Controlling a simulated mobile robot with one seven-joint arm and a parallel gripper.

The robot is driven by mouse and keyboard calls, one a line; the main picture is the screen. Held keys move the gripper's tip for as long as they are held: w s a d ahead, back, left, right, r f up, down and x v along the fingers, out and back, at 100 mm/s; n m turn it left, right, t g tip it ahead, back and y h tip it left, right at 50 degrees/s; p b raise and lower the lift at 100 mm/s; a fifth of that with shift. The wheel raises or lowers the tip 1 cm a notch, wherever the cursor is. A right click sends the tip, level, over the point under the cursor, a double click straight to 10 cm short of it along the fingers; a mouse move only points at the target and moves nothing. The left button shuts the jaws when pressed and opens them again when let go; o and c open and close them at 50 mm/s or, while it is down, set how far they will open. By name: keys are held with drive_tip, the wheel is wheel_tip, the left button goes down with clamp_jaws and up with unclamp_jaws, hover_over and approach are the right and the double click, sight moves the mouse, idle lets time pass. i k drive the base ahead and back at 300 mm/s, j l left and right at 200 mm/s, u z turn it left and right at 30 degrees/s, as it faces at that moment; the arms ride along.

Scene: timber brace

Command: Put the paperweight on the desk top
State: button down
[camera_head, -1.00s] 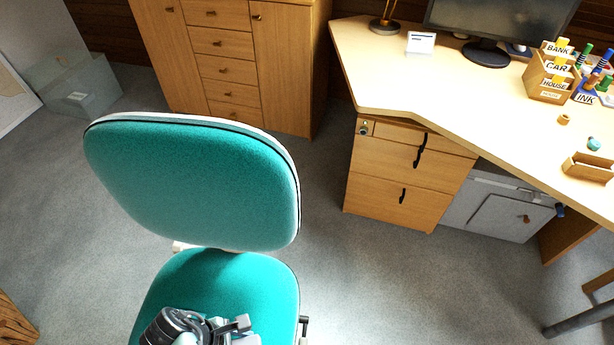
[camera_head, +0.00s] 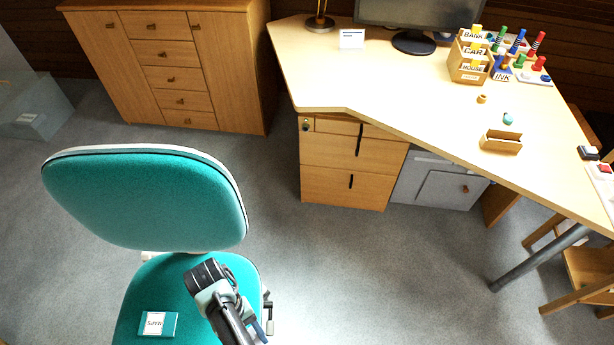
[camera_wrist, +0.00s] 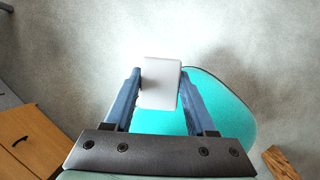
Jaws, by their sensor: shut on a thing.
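My gripper (camera_wrist: 159,78) is shut on a pale grey, smooth block, which I take to be the paperweight (camera_wrist: 158,96). It sits between the two blue fingers in the wrist view, with the teal chair seat and grey floor beneath. In the head view my wrist is over the right part of the chair seat (camera_head: 150,290); the held block is hidden there. The desk top (camera_head: 400,95) is pale wood, at the upper right, well away from my gripper. Its front middle stretch is bare.
A box marked MAPS (camera_head: 158,324) lies on the seat; the chair back (camera_head: 145,200) rises behind. On the desk stand a monitor (camera_head: 412,12), a lamp (camera_head: 319,22), a labelled card holder (camera_head: 468,62) and a small wooden tray (camera_head: 500,142). Open floor separates chair and desk drawers (camera_head: 345,170).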

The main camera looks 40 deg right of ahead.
sight(370, 91)
drive_tip(key=i+l+z, duration=0.2)
drive_tip(key=z, duration=0.25)
drive_tip(key=i+l+z, duration=0.15)
drive_tip(key=z, duration=0.3)
drive_tip(key=i+z, duration=0.45)
drive_tip(key=k+l, duration=0.05)
drive_tip(key=k, duration=0.05)
